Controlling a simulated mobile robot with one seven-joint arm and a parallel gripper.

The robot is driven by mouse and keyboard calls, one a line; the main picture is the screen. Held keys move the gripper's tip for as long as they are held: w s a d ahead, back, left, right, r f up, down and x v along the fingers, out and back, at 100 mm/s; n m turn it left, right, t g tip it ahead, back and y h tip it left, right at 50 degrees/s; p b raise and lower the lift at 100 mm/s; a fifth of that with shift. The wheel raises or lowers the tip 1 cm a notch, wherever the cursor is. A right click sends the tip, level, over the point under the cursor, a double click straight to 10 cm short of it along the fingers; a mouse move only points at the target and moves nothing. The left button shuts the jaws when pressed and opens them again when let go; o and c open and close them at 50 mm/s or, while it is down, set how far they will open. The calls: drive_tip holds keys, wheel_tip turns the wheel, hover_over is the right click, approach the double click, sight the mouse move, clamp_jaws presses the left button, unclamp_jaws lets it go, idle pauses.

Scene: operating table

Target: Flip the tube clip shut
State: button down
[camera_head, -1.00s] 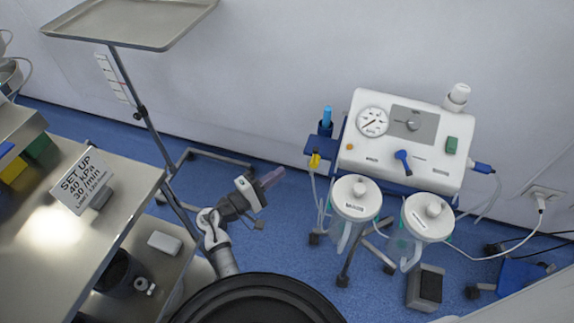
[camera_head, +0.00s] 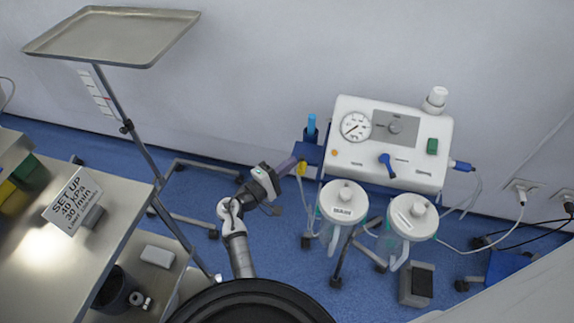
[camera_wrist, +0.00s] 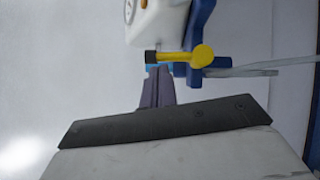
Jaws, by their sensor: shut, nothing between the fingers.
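The yellow tube clip (camera_head: 302,168) is at the left side of the white suction unit, near its blue side holder. In the wrist view the clip (camera_wrist: 180,57) shows a yellow lever with a dark end at left and a round yellow part (camera_wrist: 203,55) at right. A clear tube (camera_wrist: 250,70) runs right from it. My gripper (camera_head: 290,165) is shut and empty, just left of the clip. In the wrist view its dark fingertips (camera_wrist: 158,75) are just below the lever's dark end. I cannot tell whether they touch it.
The suction unit (camera_head: 350,160) stands against the wall with two canisters (camera_head: 343,203) in front. A blue bottle-like item (camera_head: 311,125) stands above the holder. A tray stand (camera_head: 110,40) is at left, beside the metal table (camera_head: 115,215). Floor between the stand and unit is mostly clear.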

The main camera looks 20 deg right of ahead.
drive_tip(key=shift+s+d+r+m+y, duration=0.2)
drive_tip(key=shift+d+r+m+y, duration=0.15)
drive_tip(key=shift+m, duration=0.35)
drive_tip(key=s+d+m+y+p, duration=0.1)
drive_tip(key=m+y, duration=0.1)
drive_tip(key=s+d+m+y+p, duration=0.1)
drive_tip(key=d+m+y, duration=0.1)
drive_tip(key=m, duration=0.1)
drive_tip(key=s+d+m+y+p, duration=0.1)
drive_tip(key=d+m+y, duration=0.1)
drive_tip(key=m, duration=0.1)
drive_tip(key=shift+s+f+y, duration=0.2)
drive_tip(key=shift+f+y, duration=0.1)
drive_tip(key=shift+y, duration=0.05)
idle(0.3)
drive_tip(key=shift+s+f, duration=0.1)
drive_tip(key=shift+f, duration=0.05)
idle(0.5)
drive_tip(key=shift+p, duration=0.3)
